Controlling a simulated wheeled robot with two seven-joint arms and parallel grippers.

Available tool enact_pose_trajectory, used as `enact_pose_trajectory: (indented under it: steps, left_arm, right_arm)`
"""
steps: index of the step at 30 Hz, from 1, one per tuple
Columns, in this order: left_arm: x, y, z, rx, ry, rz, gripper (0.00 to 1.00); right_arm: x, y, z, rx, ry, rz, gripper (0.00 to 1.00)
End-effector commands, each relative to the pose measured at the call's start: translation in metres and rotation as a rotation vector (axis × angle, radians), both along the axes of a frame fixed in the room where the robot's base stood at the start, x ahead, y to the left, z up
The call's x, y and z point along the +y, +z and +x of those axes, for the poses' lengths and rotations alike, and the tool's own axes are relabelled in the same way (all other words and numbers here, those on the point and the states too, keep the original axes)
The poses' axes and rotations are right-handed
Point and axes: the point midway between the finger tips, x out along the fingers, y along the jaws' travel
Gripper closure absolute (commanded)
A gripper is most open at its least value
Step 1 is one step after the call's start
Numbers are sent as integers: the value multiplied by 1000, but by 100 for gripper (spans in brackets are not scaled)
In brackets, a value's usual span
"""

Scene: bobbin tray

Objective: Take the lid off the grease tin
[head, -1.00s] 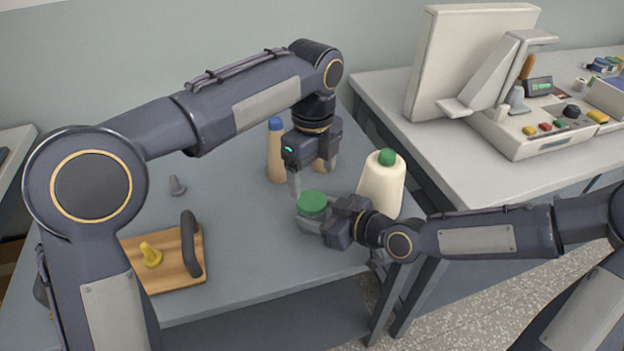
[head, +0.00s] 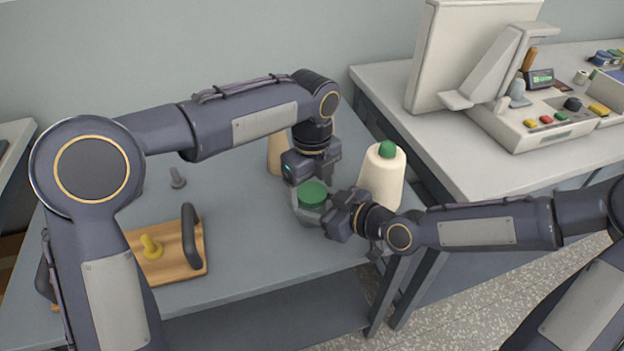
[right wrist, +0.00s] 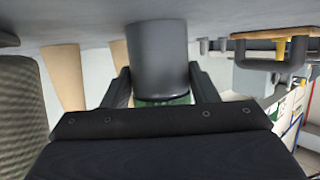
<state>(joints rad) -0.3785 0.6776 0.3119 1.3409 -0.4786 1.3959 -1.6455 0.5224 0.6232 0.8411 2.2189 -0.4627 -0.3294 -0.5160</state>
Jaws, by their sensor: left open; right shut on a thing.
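The grease tin (head: 306,214) stands on the grey table with its green lid (head: 312,192) on top. My right gripper (head: 322,216) is shut on the tin's side from the right. In the right wrist view the dark grey tin (right wrist: 158,60) sits between my right gripper's fingers (right wrist: 160,88), with a strip of green at its lower edge. My left gripper (head: 310,180) is open, pointing down, low over the lid and just behind it. Its fingers are mostly hidden, so I cannot tell whether they touch the lid.
A cream cone (head: 381,180) with a green top stands close right of the tin. A tan cone (head: 277,153) stands behind, partly covered by my left arm. A wooden tray (head: 182,268) with a dark handle and a yellow peg (head: 151,246) is at left.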

Motion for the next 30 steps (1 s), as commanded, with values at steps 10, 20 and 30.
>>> enact_pose_trajectory:
  steps: [10,20,30]
  left_arm:
    - [0,0,0,0,1,0,48]
    - [0,1,0,-2,145,1,67]
    - [0,1,0,-1,292,-1,67]
  right_arm:
    - [0,0,0,-1,0,1,100]
    - [0,0,0,-1,0,0,100]
    - [0,0,0,-1,0,0,100]
